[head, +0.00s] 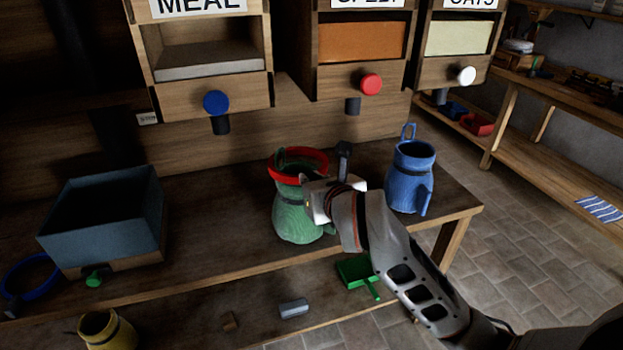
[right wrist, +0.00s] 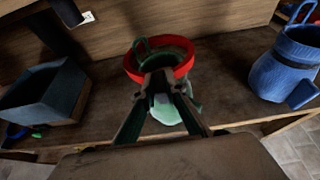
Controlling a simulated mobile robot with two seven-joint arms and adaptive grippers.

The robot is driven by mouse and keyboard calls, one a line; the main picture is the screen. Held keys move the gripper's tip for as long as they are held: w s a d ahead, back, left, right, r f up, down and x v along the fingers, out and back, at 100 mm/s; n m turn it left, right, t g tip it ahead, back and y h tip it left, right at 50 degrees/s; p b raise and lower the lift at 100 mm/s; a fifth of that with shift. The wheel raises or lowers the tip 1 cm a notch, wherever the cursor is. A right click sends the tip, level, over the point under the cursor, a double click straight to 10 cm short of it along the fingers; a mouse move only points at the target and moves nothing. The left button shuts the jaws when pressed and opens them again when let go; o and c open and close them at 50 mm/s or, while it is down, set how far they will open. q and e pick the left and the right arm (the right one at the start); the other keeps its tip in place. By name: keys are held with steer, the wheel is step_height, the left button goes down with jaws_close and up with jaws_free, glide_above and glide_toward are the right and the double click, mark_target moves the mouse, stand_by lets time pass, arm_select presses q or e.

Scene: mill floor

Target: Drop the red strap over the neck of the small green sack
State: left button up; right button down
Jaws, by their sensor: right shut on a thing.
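The small green sack (head: 297,220) stands upright on the bench, and it also shows in the right wrist view (right wrist: 170,117). The red strap (head: 318,158) is a stiff ring at the top of the sack. In the right wrist view the strap (right wrist: 186,68) encircles the sack's mouth, with a green loop showing inside it. I cannot tell whether the strap rests on the sack. My right gripper (head: 309,183) is shut on the near side of the strap, its fingertips (right wrist: 160,82) partly hiding the sack. My left gripper is not in view.
A blue sack (head: 411,183) stands to the right. A blue-grey bin (head: 108,225) and a blue ring (head: 52,283) are at the left. A yellow sack (head: 108,333) and green scoop (head: 354,272) are nearer. Hoppers with coloured knobs (head: 371,84) hang behind.

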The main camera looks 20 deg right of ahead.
steer(key=shift+f+b, duration=1.1)
steer(key=shift+f, duration=0.5)
steer(key=shift+f+b, duration=1.85)
steer(key=shift+f, duration=0.6)
steer(key=c, duration=2)
jaws_free()
steer(key=shift+v, duration=3.8)
